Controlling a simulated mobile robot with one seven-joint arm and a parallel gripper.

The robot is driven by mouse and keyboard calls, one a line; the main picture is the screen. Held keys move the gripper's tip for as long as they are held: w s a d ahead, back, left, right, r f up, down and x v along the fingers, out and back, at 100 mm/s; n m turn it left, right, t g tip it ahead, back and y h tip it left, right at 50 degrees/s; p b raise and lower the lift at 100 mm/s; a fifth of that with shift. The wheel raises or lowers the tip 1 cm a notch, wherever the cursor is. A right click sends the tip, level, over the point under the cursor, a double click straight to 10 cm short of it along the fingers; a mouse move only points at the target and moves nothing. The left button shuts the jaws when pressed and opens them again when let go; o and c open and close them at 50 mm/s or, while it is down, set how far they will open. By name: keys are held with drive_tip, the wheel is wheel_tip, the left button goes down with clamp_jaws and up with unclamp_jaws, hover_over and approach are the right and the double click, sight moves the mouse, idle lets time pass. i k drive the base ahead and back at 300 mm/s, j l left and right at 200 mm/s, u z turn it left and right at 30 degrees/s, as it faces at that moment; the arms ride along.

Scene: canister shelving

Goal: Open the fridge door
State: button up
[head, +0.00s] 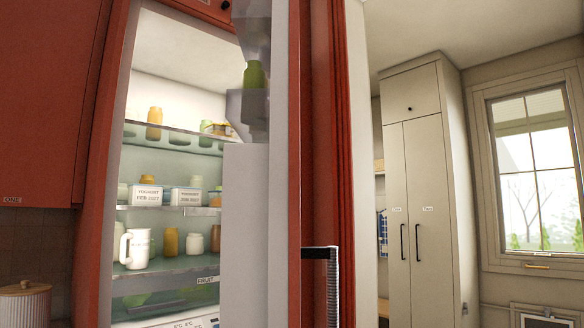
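The fridge (104,200) has a red frame and stands left of the middle, with its lit inside in plain view. Its red door (322,130) stands open, swung out to the right and seen nearly edge-on. A black and grey handle (331,285) is on the door's outer side, low in the picture. A white upright panel (246,235) at the door's inner side covers the right part of the shelves. I cannot make out my gripper in this view, so its place relative to the handle does not show.
Glass shelves hold jars, a white pitcher (134,248) and labelled white tubs (146,195). A red cabinet (45,100) is at left, above a ribbed canister (26,302). A tall pale cupboard (418,190) and a window (528,170) are at right.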

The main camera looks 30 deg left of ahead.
sight(262, 253)
drive_tip(key=i+j, duration=0.15)
drive_tip(key=j, duration=0.2)
drive_tip(key=i+j, duration=0.1)
drive_tip(key=j, duration=0.25)
drive_tip(key=i+j, duration=0.15)
drive_tip(key=j, duration=0.2)
drive_tip(key=i+j, duration=0.1)
drive_tip(key=j, duration=0.25)
drive_tip(key=k+u, duration=0.1)
drive_tip(key=u, duration=0.65)
drive_tip(key=k+u, duration=0.15)
drive_tip(key=u, duration=0.25)
